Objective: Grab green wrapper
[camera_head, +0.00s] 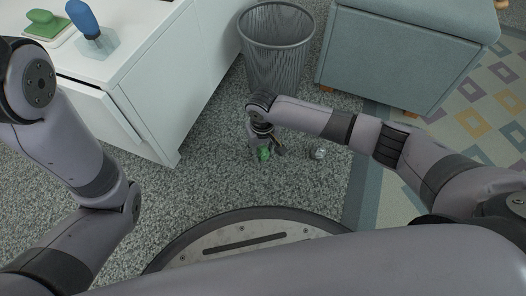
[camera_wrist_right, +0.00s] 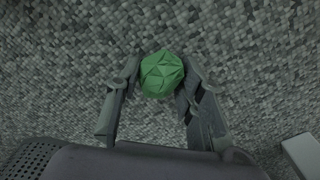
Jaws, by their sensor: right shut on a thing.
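The green wrapper (camera_head: 264,154) is a crumpled green ball low over the grey carpet in the head view. It also shows in the right wrist view (camera_wrist_right: 161,74), between the fingertips. My right gripper (camera_head: 265,150) points down and is shut on the wrapper; its fingers (camera_wrist_right: 159,82) touch the ball from both sides. I cannot tell whether the wrapper still touches the carpet. My left arm shows at the left of the head view, but its gripper is not in view.
A wire mesh bin (camera_head: 276,50) stands behind my right gripper. A crumpled silvery ball (camera_head: 319,153) lies on the carpet to the right. A white cabinet (camera_head: 150,70) with an open drawer is at left, a blue-grey ottoman (camera_head: 400,55) at right. The carpet in front is clear.

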